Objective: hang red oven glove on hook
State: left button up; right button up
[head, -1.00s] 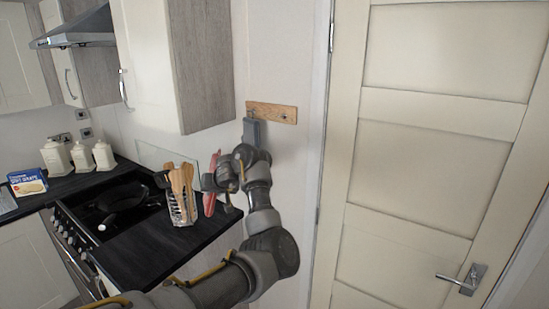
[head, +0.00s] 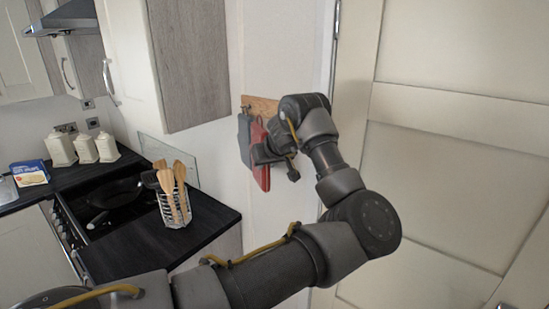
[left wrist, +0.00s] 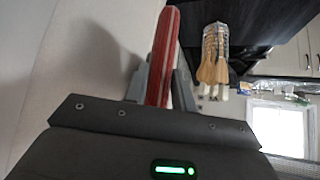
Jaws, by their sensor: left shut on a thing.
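The red oven glove (head: 263,178) hangs upright in my left gripper (head: 262,154), close to the wall below the wooden hook board (head: 258,103). In the left wrist view the red glove (left wrist: 164,55) stands edge-on between the grey fingers of my left gripper (left wrist: 162,82). My wrist covers the right part of the board and the hook there. I cannot tell whether the glove's top touches a hook. A dark grey glove (head: 243,140) hangs from the board just left of the red one. My right gripper is not in view.
A wall cupboard (head: 190,65) is left of the board. Below it, the dark worktop (head: 140,245) holds a utensil rack (head: 176,212) with wooden tools and a pan (head: 112,192) on the hob. A cream door (head: 450,150) is on the right.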

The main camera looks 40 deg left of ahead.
pick_arm(q)
jog(key=shift+d, duration=0.1)
jog(key=w, duration=0.7)
jog(key=shift+w+a+f, duration=0.15)
jog(key=shift+w+a, duration=0.1)
jog(key=shift+w, duration=0.1)
jog(key=shift+w+d+f, duration=0.1)
jog(key=shift+w+f, duration=0.4)
jog(key=shift+f, duration=0.1)
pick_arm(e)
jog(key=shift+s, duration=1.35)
pick_arm(q)
jog(key=shift+f, duration=0.1)
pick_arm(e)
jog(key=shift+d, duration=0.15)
